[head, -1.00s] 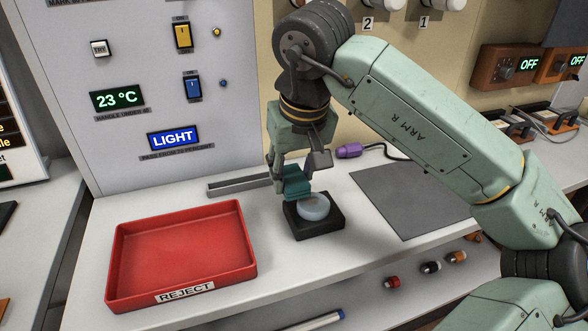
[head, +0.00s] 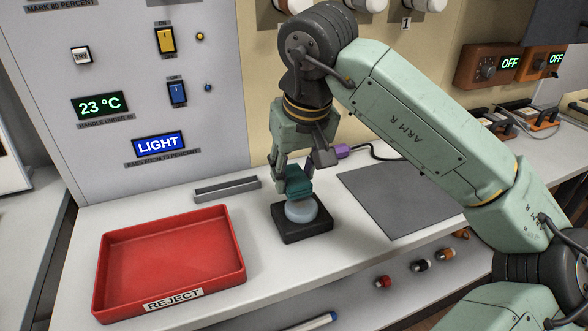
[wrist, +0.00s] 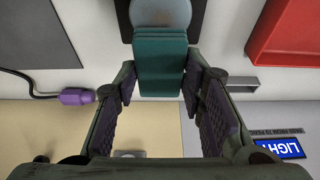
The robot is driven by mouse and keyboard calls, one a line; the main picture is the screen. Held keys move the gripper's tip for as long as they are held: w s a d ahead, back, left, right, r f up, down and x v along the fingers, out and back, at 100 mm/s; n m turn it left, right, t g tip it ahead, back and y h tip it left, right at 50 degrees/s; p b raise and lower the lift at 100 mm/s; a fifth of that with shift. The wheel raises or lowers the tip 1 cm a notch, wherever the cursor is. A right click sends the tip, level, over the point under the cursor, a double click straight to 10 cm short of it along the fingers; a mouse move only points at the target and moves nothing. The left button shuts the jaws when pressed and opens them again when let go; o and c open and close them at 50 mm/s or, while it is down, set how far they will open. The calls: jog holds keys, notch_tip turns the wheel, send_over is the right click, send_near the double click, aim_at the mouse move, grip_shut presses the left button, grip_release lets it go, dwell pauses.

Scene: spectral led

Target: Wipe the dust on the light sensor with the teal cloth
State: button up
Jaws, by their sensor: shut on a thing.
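The light sensor (head: 302,210) is a pale round dome on a square black base (head: 303,233) on the bench. The teal cloth (head: 299,186) is a folded block held between my gripper's fingers (head: 298,172). In the head view the cloth's lower edge overlaps the top rear of the dome; I cannot tell whether it touches. In the wrist view the cloth (wrist: 161,62) lies between the fingertips, with the dome (wrist: 161,12) just beyond its far end. My gripper is shut on the cloth. I cannot make out dust on the visible part of the dome.
A red REJECT tray (head: 172,258) stands left of the sensor. A narrow grey channel (head: 227,189) lies behind, near the panel. A grey mat (head: 400,195) lies to the right, with a purple plug (head: 328,157) and cable behind. The panel display reads LIGHT (head: 158,144).

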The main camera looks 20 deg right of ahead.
jog(key=shift+f, duration=0.2)
jog(key=shift+f+b, duration=0.35)
jog(key=shift+b, duration=0.1)
jog(key=shift+f, duration=0.1)
jog(key=shift+d+f, duration=0.1)
jog(key=shift+d, duration=1.2)
jog(key=shift+a+r+b, duration=0.15)
jog(key=shift+a+b, duration=0.05)
jog(key=shift+a, duration=0.95)
jog(key=shift+a+r+b, duration=0.15)
jog(key=shift+a+b, duration=0.05)
jog(key=shift+a, duration=0.95)
